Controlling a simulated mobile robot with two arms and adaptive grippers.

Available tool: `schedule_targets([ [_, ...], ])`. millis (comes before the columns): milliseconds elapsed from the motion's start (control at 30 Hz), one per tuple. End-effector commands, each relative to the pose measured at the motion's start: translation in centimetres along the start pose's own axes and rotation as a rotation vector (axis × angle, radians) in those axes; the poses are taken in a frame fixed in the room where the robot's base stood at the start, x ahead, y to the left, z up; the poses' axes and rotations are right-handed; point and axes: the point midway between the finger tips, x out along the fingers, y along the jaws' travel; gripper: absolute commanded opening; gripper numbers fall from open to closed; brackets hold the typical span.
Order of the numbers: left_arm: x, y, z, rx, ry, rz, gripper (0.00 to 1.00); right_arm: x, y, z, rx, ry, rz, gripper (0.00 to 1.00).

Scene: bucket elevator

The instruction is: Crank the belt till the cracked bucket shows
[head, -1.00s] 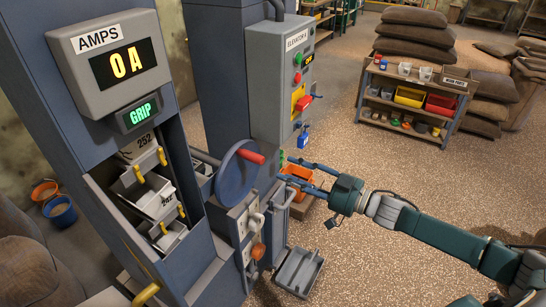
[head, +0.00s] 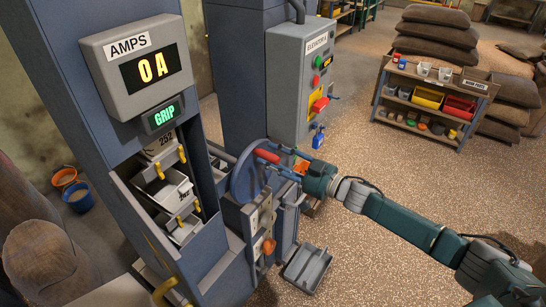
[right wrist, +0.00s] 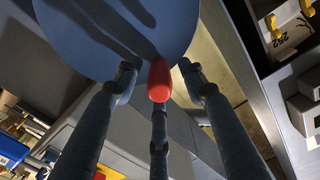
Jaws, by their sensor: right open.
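The blue crank wheel (head: 241,181) is on the side of the elevator column, with a red handle (head: 267,156) sticking out. My right gripper (head: 272,160) is at the handle, its fingers open on either side of it. In the right wrist view the red handle (right wrist: 160,82) stands between the spread fingertips, with gaps seen beside it and the wheel (right wrist: 118,35) behind. Pale grey buckets (head: 171,193) with yellow clips and number labels show in the column's open window. I see no clear crack on them. My left gripper is out of view.
The amps display (head: 143,70) reads 0 A, and a green display (head: 163,115) below it reads GRIP. A grey control box (head: 301,90) is behind the wheel. A grey tray (head: 306,267) lies on the floor. Open floor lies to the right.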

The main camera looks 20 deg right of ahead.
Motion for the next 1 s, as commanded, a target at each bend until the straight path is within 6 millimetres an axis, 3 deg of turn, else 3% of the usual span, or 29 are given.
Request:
schedule_targets([
  [167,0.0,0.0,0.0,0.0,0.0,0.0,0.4,0.0,0.0,0.0,0.0,0.0,0.0,0.41],
  [367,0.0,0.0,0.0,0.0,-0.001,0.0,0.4,0.0,0.0,0.0,0.0,0.001,0.0,0.01],
  [767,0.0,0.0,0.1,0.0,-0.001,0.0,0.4,0.0,0.3,-0.3,0.025,0.003,0.001,0.0],
  [1000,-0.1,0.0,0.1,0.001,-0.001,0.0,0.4,0.0,1.6,-0.6,0.144,0.005,0.003,0.0],
])
